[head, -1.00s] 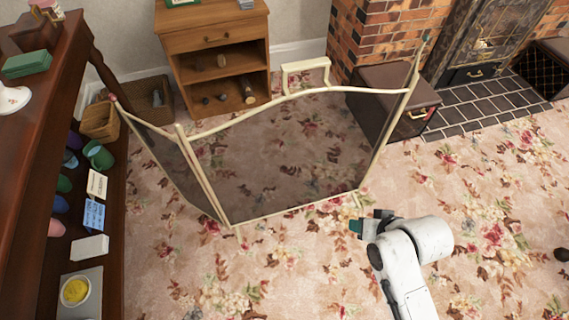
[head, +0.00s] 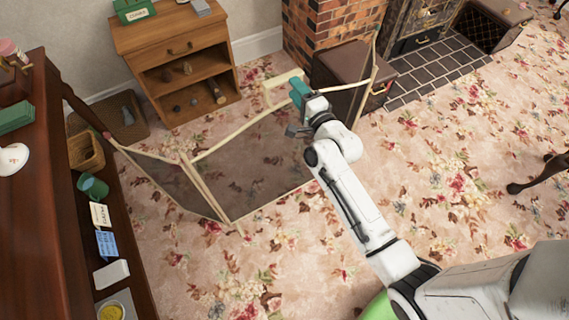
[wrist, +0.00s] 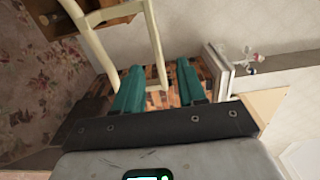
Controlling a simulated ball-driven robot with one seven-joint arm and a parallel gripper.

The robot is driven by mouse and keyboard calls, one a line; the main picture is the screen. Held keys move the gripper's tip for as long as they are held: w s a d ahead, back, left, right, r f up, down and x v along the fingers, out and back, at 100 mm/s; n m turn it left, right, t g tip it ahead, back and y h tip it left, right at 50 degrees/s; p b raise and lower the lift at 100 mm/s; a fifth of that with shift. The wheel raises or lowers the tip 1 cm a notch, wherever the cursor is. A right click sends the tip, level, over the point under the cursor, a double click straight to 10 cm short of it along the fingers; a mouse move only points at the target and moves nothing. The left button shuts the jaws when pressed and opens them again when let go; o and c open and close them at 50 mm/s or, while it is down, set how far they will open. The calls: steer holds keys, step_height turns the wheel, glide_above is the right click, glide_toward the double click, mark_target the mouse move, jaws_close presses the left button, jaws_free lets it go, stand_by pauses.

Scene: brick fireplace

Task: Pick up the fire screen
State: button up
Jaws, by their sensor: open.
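The fire screen (head: 257,169) stands upright on the floral carpet, with a cream frame, dark see-through mesh and folded side panels. Its cream top handle shows just left of my gripper (head: 298,92) in the head view. My forearm and gripper cover part of the top rail and the right of the middle panel. In the wrist view, cream bars of the frame (wrist: 154,42) cross above my gripper (wrist: 158,82). One bar runs down between the two teal fingers, which are apart. I cannot tell how far it lies from them; no grip shows.
A wooden cabinet (head: 173,46) stands behind the screen. A brown box (head: 338,72) stands by the brick fireplace (head: 326,28), close behind my gripper. A dark wooden shelf unit (head: 50,190) stands at the left. Carpet (head: 450,150) is open at the right.

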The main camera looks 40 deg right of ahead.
mark_target(286, 74)
steer(key=shift+d+b+x, duration=0.15)
steer(key=shift+b+x, duration=0.7)
steer(key=shift+x, duration=1.1)
steer(key=shift+d+b+x, duration=0.15)
steer(key=shift+b+x, duration=0.7)
steer(key=shift+x, duration=1.1)
steer(key=shift+s+f, duration=0.1)
jaws_close()
steer(key=shift+r, duration=0.25)
